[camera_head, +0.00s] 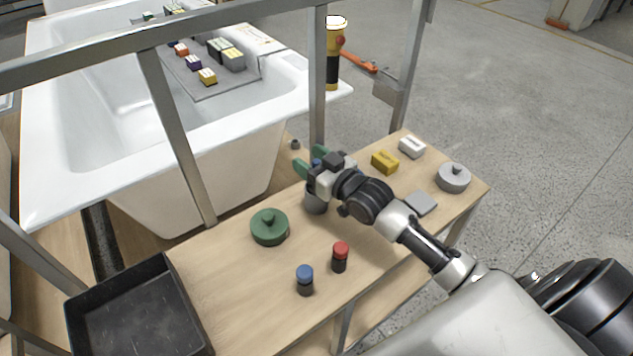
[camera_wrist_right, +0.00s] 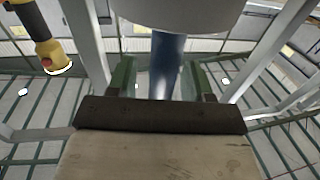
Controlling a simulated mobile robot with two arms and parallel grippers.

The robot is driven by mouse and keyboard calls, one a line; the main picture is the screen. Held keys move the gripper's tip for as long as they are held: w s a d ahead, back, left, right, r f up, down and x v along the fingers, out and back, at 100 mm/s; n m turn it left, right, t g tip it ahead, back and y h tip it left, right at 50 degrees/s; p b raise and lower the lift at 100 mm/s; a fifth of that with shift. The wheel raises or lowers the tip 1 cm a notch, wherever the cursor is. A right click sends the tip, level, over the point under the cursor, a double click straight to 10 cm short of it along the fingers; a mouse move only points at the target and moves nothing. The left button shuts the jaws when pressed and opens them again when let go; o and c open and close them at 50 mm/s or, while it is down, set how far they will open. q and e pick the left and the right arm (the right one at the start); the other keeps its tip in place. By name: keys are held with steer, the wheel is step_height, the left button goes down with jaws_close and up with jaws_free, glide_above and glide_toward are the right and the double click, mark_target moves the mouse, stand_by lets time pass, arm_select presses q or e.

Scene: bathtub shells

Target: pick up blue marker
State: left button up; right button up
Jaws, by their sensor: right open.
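A blue marker (camera_head: 317,163) stands in a grey cup (camera_head: 316,204) on the wooden bench, mostly hidden behind my right gripper. In the right wrist view, which appears upside down, the blue marker (camera_wrist_right: 167,65) stands out of the pale grey cup (camera_wrist_right: 180,12). My right gripper (camera_head: 313,162) is open, with its green fingers on either side of the marker. The fingers also show in the right wrist view (camera_wrist_right: 163,80), with visible gaps between them and the marker. My left gripper is out of view.
A black tray (camera_head: 135,312) sits left. Metal posts (camera_head: 318,80) stand before the bathtub (camera_head: 150,145).

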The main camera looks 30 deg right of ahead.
steer(key=c, duration=0.9)
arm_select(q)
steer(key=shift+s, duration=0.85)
arm_select(e)
jaws_close()
